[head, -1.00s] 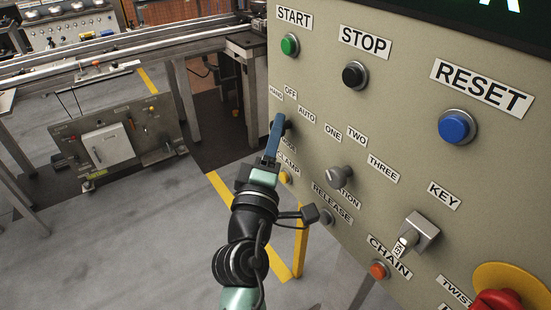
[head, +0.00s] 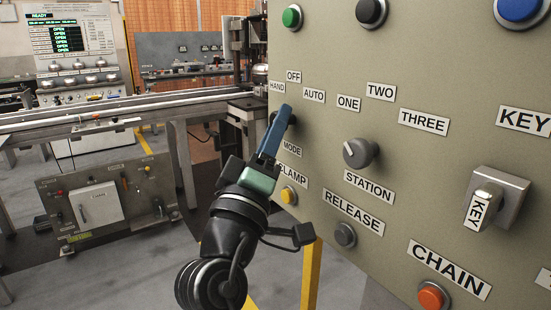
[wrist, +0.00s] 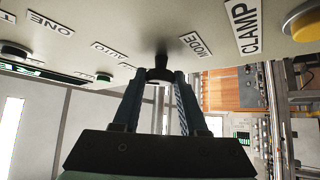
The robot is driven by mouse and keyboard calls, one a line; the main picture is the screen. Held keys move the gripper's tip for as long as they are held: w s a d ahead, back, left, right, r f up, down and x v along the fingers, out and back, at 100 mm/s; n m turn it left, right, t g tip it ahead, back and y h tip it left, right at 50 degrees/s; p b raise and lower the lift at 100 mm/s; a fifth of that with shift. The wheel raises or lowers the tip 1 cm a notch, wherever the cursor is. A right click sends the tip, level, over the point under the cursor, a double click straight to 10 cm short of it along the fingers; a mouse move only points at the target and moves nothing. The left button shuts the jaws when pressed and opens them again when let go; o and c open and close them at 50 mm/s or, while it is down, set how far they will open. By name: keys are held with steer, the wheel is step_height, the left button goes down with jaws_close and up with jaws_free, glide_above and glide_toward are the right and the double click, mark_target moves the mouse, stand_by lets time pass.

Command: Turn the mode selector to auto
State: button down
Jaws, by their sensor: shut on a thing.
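The mode selector (wrist: 160,75) is a small dark knob on the beige panel (head: 400,80). Its MODE label (wrist: 195,44) is beside it in the wrist view. Around it are the HAND (head: 277,87), OFF (head: 294,76) and AUTO (head: 314,95) labels. My gripper (head: 284,117) is at the panel with its blue fingers shut on the selector. In the wrist view the two fingertips (wrist: 160,80) sit on either side of the knob. The fingers hide much of the knob, so I cannot tell which label it points to.
The station knob (head: 361,152) is right of my gripper. The yellow clamp button (head: 288,195), release button (head: 345,235), orange chain button (head: 432,297) and key switch (head: 498,198) are on the same panel. A conveyor rail (head: 90,128) runs behind on the left.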

steer(key=shift+m+h+b, duration=0.3)
steer(key=shift+m+b, duration=0.1)
steer(key=shift+b, duration=0.45)
steer(key=shift+c, duration=2.3)
jaws_free()
steer(key=b+v, duration=0.1)
steer(key=v, duration=1.2)
steer(key=shift+w, duration=0.1)
